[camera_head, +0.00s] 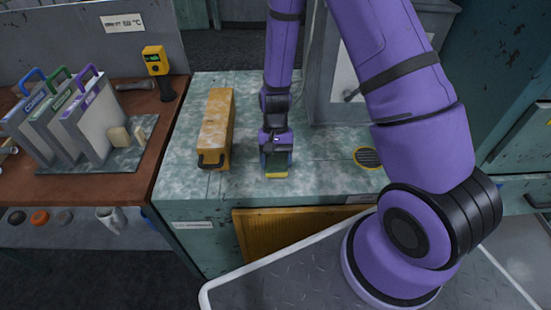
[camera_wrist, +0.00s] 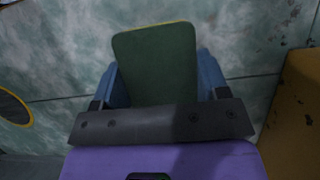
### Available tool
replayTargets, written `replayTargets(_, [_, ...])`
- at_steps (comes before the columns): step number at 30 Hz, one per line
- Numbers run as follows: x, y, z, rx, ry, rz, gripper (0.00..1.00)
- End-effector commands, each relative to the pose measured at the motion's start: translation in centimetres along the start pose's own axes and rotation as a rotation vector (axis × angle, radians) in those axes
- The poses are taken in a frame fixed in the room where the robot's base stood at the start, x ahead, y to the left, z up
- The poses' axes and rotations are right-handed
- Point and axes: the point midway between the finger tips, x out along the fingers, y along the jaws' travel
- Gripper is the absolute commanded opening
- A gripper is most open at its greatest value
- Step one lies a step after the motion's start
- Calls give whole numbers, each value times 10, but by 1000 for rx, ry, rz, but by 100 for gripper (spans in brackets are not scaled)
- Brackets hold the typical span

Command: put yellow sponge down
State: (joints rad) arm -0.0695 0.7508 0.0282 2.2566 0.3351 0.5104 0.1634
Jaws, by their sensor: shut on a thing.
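The sponge (camera_head: 276,174) is dark green on one face with a yellow layer along its edge. My gripper (camera_head: 276,157) points down over the front part of the mottled green counter (camera_head: 320,172) and is shut on the sponge. In the wrist view, the green face of the sponge (camera_wrist: 155,62) fills the space between the blue fingers of my gripper (camera_wrist: 158,82). The sponge is upright, at or just above the counter top; I cannot tell whether it touches.
A long yellow case (camera_head: 215,122) stands left of my gripper. A round yellow-rimmed vent (camera_head: 367,157) is to the right, and a grey cabinet (camera_head: 330,90) stands behind. The left bench (camera_head: 95,187) holds folders and a yellow handheld device (camera_head: 156,62). Counter around the sponge is clear.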

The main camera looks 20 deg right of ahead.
Motion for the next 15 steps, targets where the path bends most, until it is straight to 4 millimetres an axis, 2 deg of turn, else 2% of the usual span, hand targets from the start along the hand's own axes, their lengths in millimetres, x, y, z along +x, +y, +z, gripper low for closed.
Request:
replayTargets(4, [14,-2,-2,-1,-1,1,49])
replayTargets(14, [16,-2,-3,-1,0,1,49])
replayTargets(15, [16,-2,-3,-1,1,0,70])
